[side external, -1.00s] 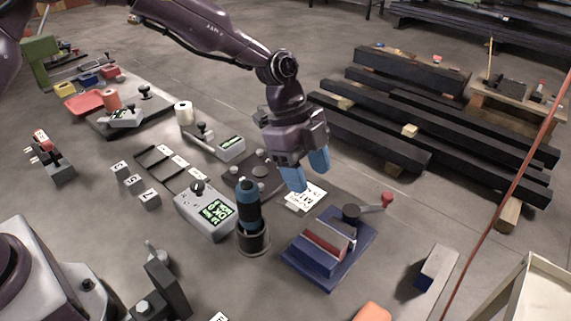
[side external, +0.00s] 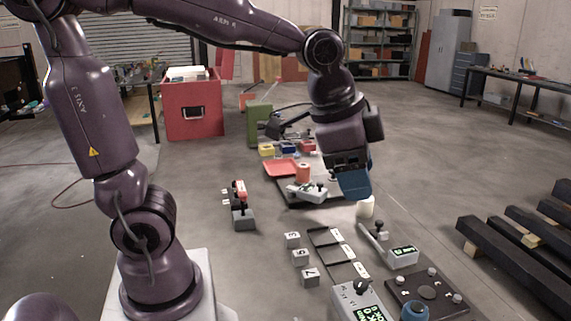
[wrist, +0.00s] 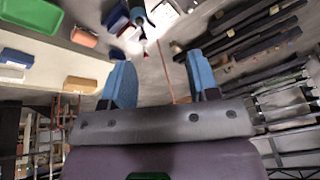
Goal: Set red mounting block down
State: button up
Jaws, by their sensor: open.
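My gripper (side external: 354,190) hangs in the air above the bench items, its blue fingers overlapping in the side external view. In the wrist view my gripper (wrist: 160,60) has its two blue fingers spread apart with nothing between them. A small red block (side external: 308,146) sits at the back beside a blue block (side external: 288,147) and a yellow block (side external: 267,150); I cannot tell if it is the red mounting block. In the wrist view a blue vise-like fixture (wrist: 115,18) shows at the top, small; its contents are unclear.
A red tray (side external: 281,168) and an orange-red cylinder (side external: 303,173) stand on a dark plate behind my gripper. A white cylinder (side external: 365,207) stands just below it. Numbered grey blocks (side external: 301,257) and a grey display box (side external: 345,302) are in front. Black beams (side external: 510,255) lie right.

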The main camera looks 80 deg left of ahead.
jog(key=s+a+n+t, duration=0.1)
jog(key=s+a+n, duration=0.3)
jog(key=s, duration=0.5)
jog(key=shift+s+a+n+t, duration=0.15)
jog(key=shift+s+n+t, duration=0.15)
jog(key=shift+n, duration=0.7)
